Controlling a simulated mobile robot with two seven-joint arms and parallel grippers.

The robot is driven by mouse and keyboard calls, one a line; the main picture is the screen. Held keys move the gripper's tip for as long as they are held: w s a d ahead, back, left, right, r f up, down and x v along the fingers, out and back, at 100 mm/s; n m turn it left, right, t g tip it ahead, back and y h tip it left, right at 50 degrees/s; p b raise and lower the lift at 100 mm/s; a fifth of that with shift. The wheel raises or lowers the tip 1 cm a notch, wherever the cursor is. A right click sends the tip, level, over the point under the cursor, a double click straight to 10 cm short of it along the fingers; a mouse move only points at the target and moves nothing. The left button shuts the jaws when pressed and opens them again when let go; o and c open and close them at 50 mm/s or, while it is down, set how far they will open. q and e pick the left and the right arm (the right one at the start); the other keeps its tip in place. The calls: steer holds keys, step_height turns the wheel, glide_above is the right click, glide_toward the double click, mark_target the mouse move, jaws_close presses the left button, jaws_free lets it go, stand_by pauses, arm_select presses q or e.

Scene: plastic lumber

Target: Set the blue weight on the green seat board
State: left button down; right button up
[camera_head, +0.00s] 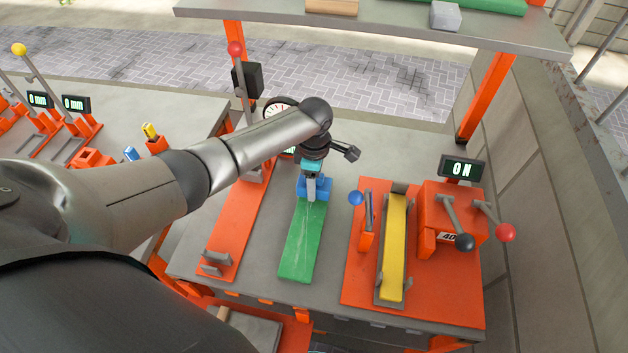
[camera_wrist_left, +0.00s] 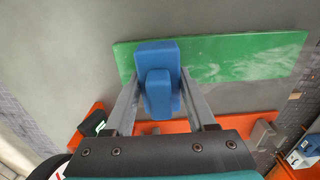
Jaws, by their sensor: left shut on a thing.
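The green seat board (camera_head: 301,245) lies flat on the grey table, running away from me, with whitish scuffs. My left gripper (camera_head: 311,190) points down over its far end. It is shut on the blue weight (camera_head: 324,188), which has a wide block and a narrower raised grip. In the left wrist view the blue weight (camera_wrist_left: 157,55) sits between the two fingers (camera_wrist_left: 158,85) and overlaps one end of the green board (camera_wrist_left: 245,58). I cannot tell whether the weight touches the board or is just above it. My right gripper is not in view.
Right of the board is an orange machine (camera_head: 440,218) with levers, a yellow plank (camera_head: 394,245) and an "ON" display (camera_head: 463,168). Left is an orange base (camera_head: 237,235) with a dial gauge, partly behind my arm. A grey shelf (camera_head: 380,24) spans the back.

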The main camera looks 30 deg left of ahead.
arm_select(q)
steer(key=shift+w+f+b, duration=0.15)
steer(key=shift+f+b, duration=0.15)
steer(key=shift+f, duration=0.4)
stand_by(0.3)
steer(key=c, duration=0.6)
jaws_free()
steer(key=o, duration=0.5)
steer(key=shift+c, duration=0.2)
steer(key=shift+o, duration=0.7)
steer(key=shift+s+f, duration=0.2)
steer(key=shift+s, duration=0.05)
steer(key=shift+w+r+p, duration=0.1)
steer(key=shift+r+p, duration=0.35)
step_height(320, 180, up, 6)
steer(key=p, duration=0.7)
steer(key=shift+r+p, duration=0.2)
steer(key=shift+p, duration=0.2)
